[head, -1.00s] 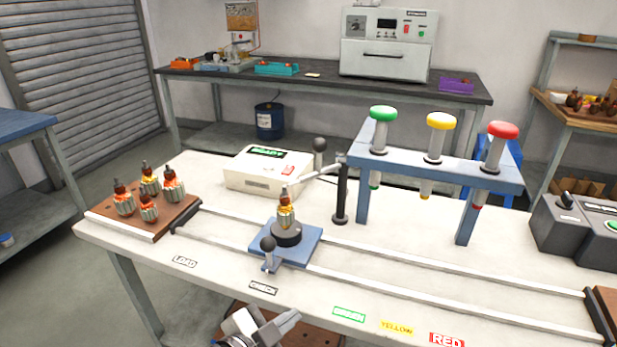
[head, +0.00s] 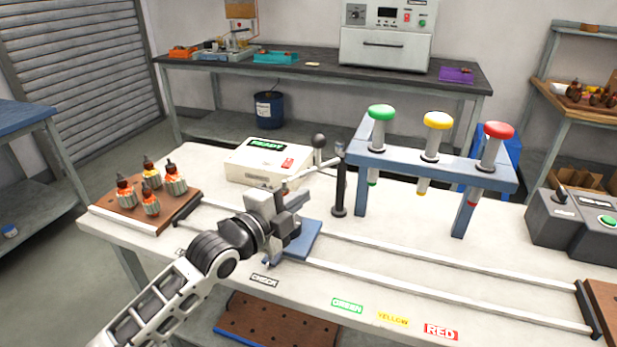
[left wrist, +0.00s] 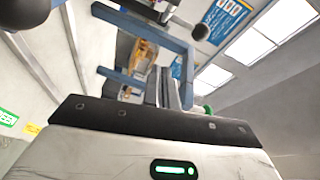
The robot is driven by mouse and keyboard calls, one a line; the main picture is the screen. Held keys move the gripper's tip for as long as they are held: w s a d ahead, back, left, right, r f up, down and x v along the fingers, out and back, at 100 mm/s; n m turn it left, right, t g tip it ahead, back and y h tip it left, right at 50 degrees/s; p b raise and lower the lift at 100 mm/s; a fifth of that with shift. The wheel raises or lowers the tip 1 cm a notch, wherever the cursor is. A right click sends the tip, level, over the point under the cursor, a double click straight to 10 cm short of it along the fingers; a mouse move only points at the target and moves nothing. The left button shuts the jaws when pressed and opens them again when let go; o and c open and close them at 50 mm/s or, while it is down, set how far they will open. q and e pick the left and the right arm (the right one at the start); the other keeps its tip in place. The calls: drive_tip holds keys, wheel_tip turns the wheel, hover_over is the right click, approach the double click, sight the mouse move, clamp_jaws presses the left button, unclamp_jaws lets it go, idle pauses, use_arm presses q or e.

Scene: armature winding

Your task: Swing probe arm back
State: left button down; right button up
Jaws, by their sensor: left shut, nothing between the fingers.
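The probe arm (head: 312,172) is a thin grey bar on a black post (head: 339,190), reaching left and down from it toward the spot above the blue carriage (head: 308,238). A black ball knob (head: 319,140) stands up from the arm; a dark ball also shows in the left wrist view (left wrist: 200,32). My left gripper (head: 297,210) is shut and empty, over the carriage and below and left of the knob, apart from it. The armature on the carriage is hidden behind my gripper. My right gripper is out of view.
A white tester box (head: 262,165) sits behind the carriage. A blue frame with green, yellow and red plungers (head: 437,122) stands right of the post. Several armatures sit on a brown tray (head: 120,208) at left.

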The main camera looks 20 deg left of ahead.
use_arm(q)
drive_tip(key=w+f, duration=0.1)
drive_tip(key=w, duration=0.7)
drive_tip(key=shift+w+a, duration=0.35)
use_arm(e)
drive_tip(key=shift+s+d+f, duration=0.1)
use_arm(q)
drive_tip(key=shift+f, duration=0.1)
